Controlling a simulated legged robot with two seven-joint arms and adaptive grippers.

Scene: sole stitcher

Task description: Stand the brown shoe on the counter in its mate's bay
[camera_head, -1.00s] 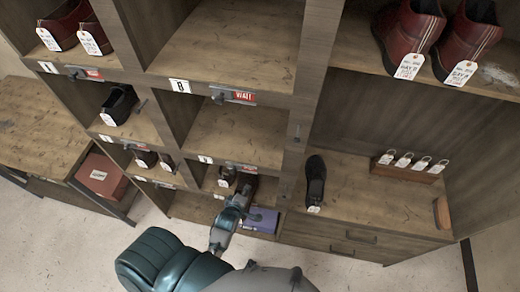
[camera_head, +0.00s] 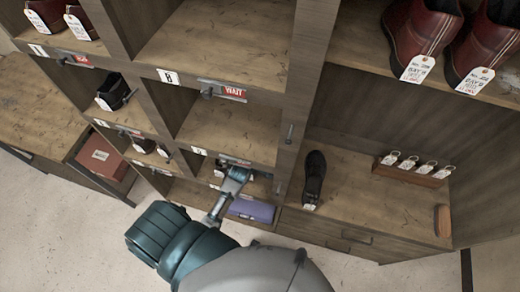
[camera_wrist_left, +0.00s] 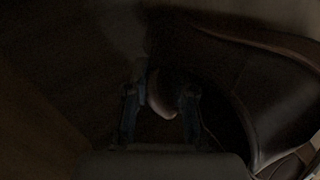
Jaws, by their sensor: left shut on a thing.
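My left gripper (camera_head: 238,176) reaches into a low bay of the middle column. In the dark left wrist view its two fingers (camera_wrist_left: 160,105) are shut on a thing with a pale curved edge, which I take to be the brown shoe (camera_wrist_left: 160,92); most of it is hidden. A dark brown leather shoe (camera_wrist_left: 285,95) fills the right side of that view, close beside the fingers. In the head view the bay's contents are mostly covered by my gripper, and I cannot tell whether the held shoe touches the bay floor. My right gripper is not in view.
A black shoe (camera_head: 314,178) stands on the right counter (camera_head: 370,205), near a wooden tag rack (camera_head: 412,172). A purple box (camera_head: 251,210) lies below the bay. Bay dividers and shelf edges close in around my gripper. Red boots (camera_head: 425,40) stand on the upper right shelf.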

